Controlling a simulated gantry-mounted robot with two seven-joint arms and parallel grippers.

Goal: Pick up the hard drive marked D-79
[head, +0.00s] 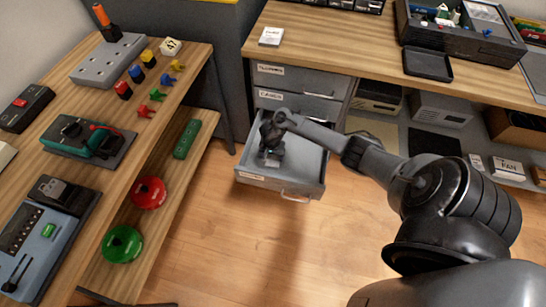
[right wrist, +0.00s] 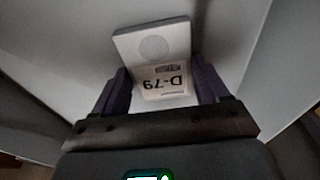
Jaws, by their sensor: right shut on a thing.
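The hard drive marked D-79 (right wrist: 155,42) shows in the right wrist view as a flat grey-white block with a round mark and a label that reads upside down. It lies between the two fingers of my right gripper (right wrist: 163,90), which is shut on it. In the head view my right gripper (head: 270,155) reaches down into the open drawer (head: 305,165). There the gripper and wrist hide the drive, and I cannot tell whether it touches the drawer floor. My left gripper is not in view.
The open drawer sticks out below two closed, labelled drawers (head: 300,77) under the wooden bench. A shelf unit (head: 195,60) with plugs and devices stands at the left. A small white box (head: 271,36) lies on the bench. The floor (head: 230,240) in front is clear.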

